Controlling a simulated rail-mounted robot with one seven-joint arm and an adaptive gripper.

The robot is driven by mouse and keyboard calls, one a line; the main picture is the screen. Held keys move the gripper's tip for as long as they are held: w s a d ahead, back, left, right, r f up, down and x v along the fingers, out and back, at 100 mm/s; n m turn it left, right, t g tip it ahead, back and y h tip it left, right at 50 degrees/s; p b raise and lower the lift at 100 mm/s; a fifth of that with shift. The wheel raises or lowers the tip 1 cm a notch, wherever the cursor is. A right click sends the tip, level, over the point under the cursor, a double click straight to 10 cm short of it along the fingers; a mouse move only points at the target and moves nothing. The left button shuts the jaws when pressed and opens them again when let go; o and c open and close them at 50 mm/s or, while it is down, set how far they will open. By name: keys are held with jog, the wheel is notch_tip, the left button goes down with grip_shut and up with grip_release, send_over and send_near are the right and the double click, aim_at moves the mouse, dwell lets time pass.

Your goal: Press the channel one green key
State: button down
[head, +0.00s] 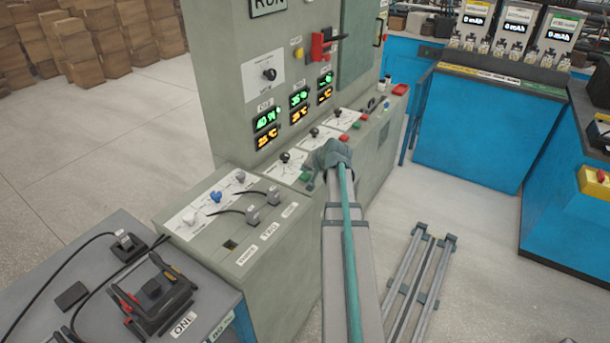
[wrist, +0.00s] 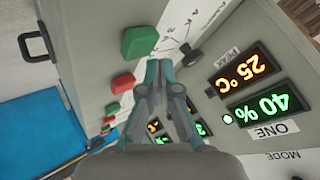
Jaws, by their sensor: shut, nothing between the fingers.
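The channel one green key (head: 304,177) sits on the sloped console desk, near the black knob below the display pair marked ONE. In the wrist view, which is upside down, the green key (wrist: 139,41) is large and just beyond my fingertips. My gripper (head: 312,180) is over the desk beside this key and partly covers the area around it. In the wrist view my gripper (wrist: 160,66) is shut and empty, its tips beside the key's lower right edge. I cannot tell whether they touch it. The channel one display (wrist: 267,107) reads 40 % and 25 °C.
A red key (wrist: 122,83) lies close to my fingers, with more red and green keys along the desk. A black knob (wrist: 190,54) stands near the fingertips. A lower cabinet (head: 213,222) with switches and cables is left of my arm.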

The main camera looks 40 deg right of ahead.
aim_at(306, 176)
jog(key=shift+r+p, duration=1.35)
jog(key=shift+r, duration=1.15)
